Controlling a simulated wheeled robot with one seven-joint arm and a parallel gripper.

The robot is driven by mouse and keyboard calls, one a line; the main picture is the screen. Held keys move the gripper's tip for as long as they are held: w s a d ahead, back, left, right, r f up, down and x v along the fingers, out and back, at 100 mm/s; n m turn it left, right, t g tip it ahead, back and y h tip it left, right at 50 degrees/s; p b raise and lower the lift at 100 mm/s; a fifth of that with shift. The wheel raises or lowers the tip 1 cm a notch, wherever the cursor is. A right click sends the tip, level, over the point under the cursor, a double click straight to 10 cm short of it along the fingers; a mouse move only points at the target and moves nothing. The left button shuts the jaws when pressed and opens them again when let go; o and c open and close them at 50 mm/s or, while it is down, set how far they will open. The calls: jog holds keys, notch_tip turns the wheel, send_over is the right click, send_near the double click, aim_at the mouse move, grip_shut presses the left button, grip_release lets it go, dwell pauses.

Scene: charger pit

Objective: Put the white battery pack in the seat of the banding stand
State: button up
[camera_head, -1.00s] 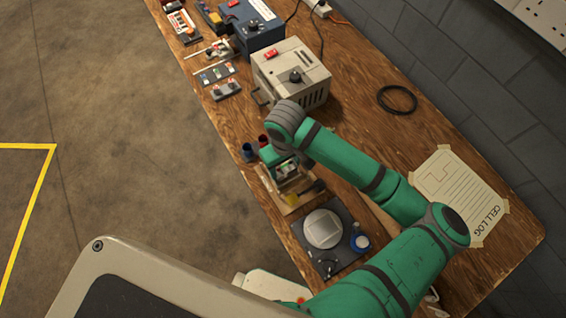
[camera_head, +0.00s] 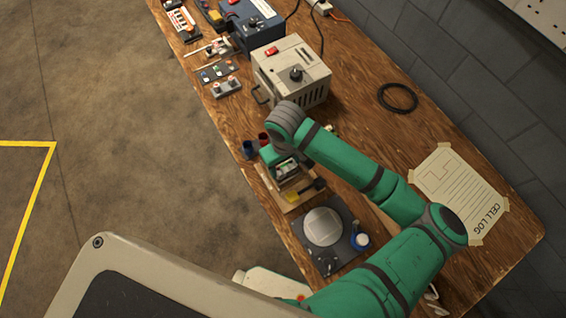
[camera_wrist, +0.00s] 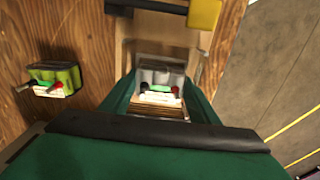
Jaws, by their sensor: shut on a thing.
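The white battery pack (camera_wrist: 161,79) shows in the wrist view as a pale block with a red and a black terminal. My gripper (camera_wrist: 158,92) is shut on it, with a green finger on each side. The banding stand (camera_wrist: 206,60) is a wooden frame around and beyond the pack, with a yellow block and a black bar at its far end. In the head view my gripper (camera_head: 285,168) is over the stand (camera_head: 291,205). The seat is mostly hidden by the pack and fingers, so I cannot tell whether the pack touches its floor.
A green pack (camera_wrist: 58,76) with red and black terminals stands left in the wrist view. A beige charger box (camera_head: 291,72) stands behind.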

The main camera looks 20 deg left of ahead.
jog(key=shift+f, duration=0.3)
dwell(0.5)
jog(key=o, duration=1.5)
jog(key=shift+c, duration=0.2)
jog(key=shift+r, duration=0.15)
jog(key=shift+w+r, duration=0.15)
jog(key=shift+r, duration=1.3)
jog(key=shift+a+r, duration=0.1)
jog(key=shift+r, duration=0.1)
jog(key=shift+s+r, duration=0.25)
jog(key=shift+r, duration=1.45)
